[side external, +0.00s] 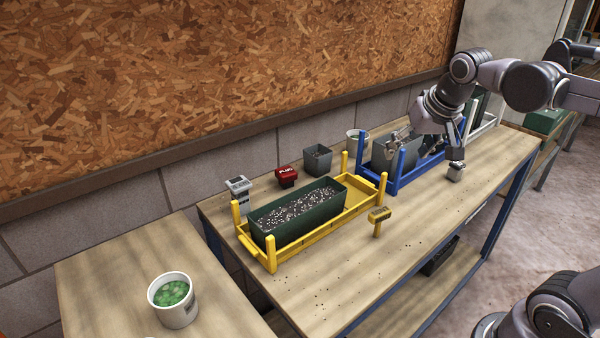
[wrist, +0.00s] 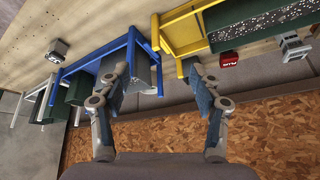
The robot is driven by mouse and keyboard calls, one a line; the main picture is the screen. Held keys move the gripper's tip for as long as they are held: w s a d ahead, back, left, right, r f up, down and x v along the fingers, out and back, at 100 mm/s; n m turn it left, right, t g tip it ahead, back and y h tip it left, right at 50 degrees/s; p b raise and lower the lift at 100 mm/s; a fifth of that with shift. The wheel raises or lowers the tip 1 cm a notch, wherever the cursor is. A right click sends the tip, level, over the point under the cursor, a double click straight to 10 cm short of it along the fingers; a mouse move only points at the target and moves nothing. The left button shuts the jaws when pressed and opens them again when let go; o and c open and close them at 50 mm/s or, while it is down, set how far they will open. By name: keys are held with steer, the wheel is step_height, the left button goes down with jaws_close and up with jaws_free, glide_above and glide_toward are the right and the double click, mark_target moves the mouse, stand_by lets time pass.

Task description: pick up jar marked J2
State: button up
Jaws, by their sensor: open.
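A white jar with green contents (side external: 173,302) stands upright on the left table in the side view. A dark mark shows on its side, too small to read. A second pale jar (side external: 354,142) stands at the back of the right bench, partly hidden by the blue rack. I cannot tell from any marking which one is J2. My gripper (side external: 425,142) is over the blue rack, far from the left-table jar and to the right of the pale one. In the wrist view my gripper (wrist: 160,85) has its fingers wide apart with nothing between them.
The blue rack (side external: 400,172) holds a grey bin. The yellow rack (side external: 330,229) holds a green trough of soil. The bench front is mostly clear.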

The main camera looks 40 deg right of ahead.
steer(key=w+d+m+g+h, duration=0.25)
steer(key=d+m, duration=0.25)
steer(key=d, duration=0.6)
steer(key=m+g, duration=0.3)
steer(key=m, duration=0.6)
glide_above(457, 163)
steer(key=a, duration=0.3)
step_height(457, 163, down, 4)
steer(key=shift+n, duration=0.3)
steer(key=f, duration=0.6)
steer(key=d+f, duration=0.1)
steer(key=f, duration=0.2)
steer(key=shift+w, duration=0.25)
steer(key=shift+s+x, duration=0.1)
steer(key=shift+x, duration=1.3)
steer(key=shift+s+x, duration=0.15)
steer(key=shift+x, duration=1.25)
steer(key=shift+d, duration=0.1)
steer(key=shift+r, duration=0.1)
steer(key=c, duration=1.3)
